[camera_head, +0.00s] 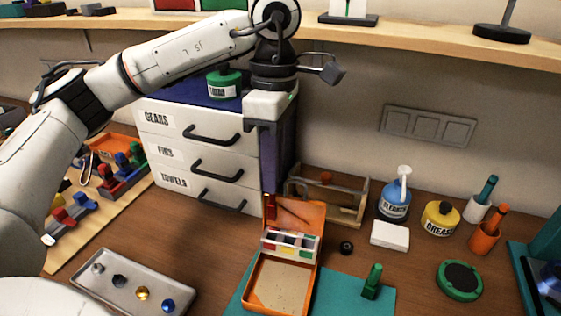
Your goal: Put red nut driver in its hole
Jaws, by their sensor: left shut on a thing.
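My left gripper (270,196) points down in front of the right side of the drawer cabinet, above the open orange case. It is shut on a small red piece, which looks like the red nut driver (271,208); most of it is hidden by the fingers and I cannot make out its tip. A wooden rack (345,190) stands just right of the gripper, with a round orange-red top (326,177) showing at it. I cannot make out any hole. My right gripper is not in view.
The orange case (253,290) lies on a teal mat (343,304) with a green-handled piece (372,281). A metal tray (110,296) holds several knobs. The drawer cabinet (180,150) stands behind. A cleaner bottle (394,205) and grease pot (440,219) stand right.

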